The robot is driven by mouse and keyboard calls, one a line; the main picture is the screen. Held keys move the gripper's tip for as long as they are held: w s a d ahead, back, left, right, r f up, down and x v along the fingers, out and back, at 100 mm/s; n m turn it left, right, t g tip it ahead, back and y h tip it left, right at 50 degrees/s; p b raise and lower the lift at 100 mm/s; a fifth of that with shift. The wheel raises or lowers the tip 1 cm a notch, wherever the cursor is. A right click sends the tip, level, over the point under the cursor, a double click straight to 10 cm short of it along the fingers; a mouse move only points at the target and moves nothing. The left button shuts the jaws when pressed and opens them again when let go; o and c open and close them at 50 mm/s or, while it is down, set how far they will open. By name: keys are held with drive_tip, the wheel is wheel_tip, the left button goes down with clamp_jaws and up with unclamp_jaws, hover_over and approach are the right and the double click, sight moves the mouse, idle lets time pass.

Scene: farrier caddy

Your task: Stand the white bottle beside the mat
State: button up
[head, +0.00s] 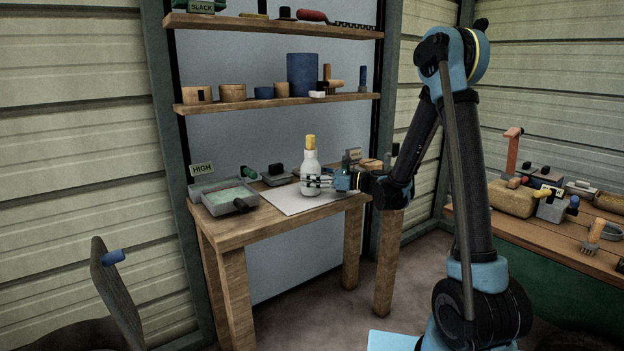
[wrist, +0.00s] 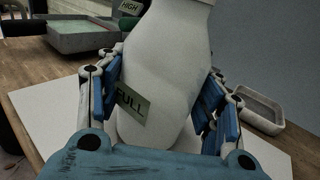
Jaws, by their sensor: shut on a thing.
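The white bottle (head: 310,179) with a yellow-orange top stands upright over the pale mat (head: 283,200) on the small wooden table. My gripper (head: 318,181) reaches in from the right and is shut on the bottle's body. In the wrist view the bottle (wrist: 170,75) fills the middle, with a "FULL" label on its lower part and blue finger pads on both sides. The bottle's top is cut off there. The mat (wrist: 40,110) shows on both sides of it. I cannot tell whether the bottle's base touches the mat.
A grey tray with green content (head: 232,198) and a "HIGH" sign (head: 202,168) are at the table's left. A grey dish with a dark block (head: 277,175) stands behind the mat. Shelves (head: 275,99) hang above. A cluttered bench (head: 540,232) stands right. Bare wood borders the mat.

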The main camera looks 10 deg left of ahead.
drive_tip(key=shift+f, duration=0.1)
drive_tip(key=o, duration=1.9)
drive_tip(key=shift+d+f, duration=0.1)
drive_tip(key=d, duration=1.7)
drive_tip(key=s+d+f+n+h, duration=0.3)
drive_tip(key=s+d+n+h, duration=0.3)
drive_tip(key=s+d, duration=0.3)
drive_tip(key=s+d+f+n+h, duration=0.4)
drive_tip(key=s+d+n+h, duration=0.2)
drive_tip(key=s+d, duration=0.4)
drive_tip(key=s+d+f+n+t+h, duration=0.1)
drive_tip(key=s+d+f+n+h, duration=0.2)
drive_tip(key=s+d+n+h, duration=0.3)
drive_tip(key=shift+s+d+f+n, duration=0.15)
drive_tip(key=shift+s+d, duration=0.4)
drive_tip(key=shift+s, duration=0.45)
drive_tip(key=shift+s+d+f+n, duration=0.1)
drive_tip(key=shift+s+d, duration=0.45)
drive_tip(key=shift+s, duration=0.4)
drive_tip(key=shift+s+d+f+n, duration=0.15)
drive_tip(key=shift+s+d, duration=0.4)
drive_tip(key=shift+s, duration=0.45)
